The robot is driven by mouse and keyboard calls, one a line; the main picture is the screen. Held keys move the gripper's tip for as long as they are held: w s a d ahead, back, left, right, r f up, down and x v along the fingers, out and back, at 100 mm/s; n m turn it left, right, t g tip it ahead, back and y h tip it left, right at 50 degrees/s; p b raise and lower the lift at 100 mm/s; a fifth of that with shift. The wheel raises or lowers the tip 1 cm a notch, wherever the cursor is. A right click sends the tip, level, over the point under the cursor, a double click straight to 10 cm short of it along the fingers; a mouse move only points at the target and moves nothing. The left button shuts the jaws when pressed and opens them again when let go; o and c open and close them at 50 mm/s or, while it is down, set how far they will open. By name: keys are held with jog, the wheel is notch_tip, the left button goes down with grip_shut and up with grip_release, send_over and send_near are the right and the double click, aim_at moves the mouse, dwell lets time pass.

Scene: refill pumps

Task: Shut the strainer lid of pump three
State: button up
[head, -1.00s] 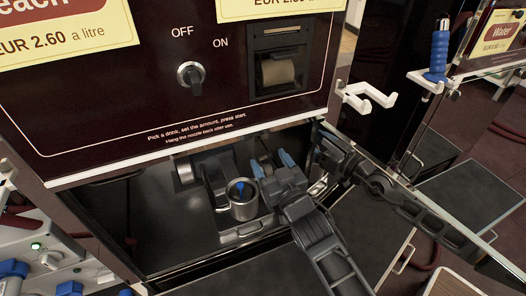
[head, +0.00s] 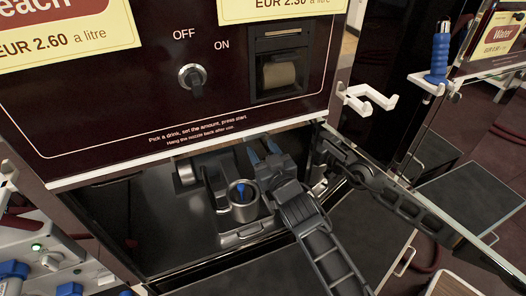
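Inside the open cabinet below the dispenser panel is a round metal strainer cup (head: 243,208) with a blue part (head: 240,189) inside. Its top looks uncovered. A dark upright piece (head: 214,183) stands just left of and behind the cup; it may be the raised lid, but I cannot tell for certain. My gripper (head: 263,151) is inside the cabinet, above and to the right of the cup in the picture. No pump number is readable.
The dispenser panel (head: 130,90) overhangs the opening from above. A white nozzle hook (head: 367,97) juts out at upper right. The cabinet floor left of the cup is mostly clear.

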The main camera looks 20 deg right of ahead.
grip_shut()
jog(key=shift+a+f+b, duration=0.1)
jog(key=shift+a+b, duration=0.05)
jog(key=shift+b, duration=0.2)
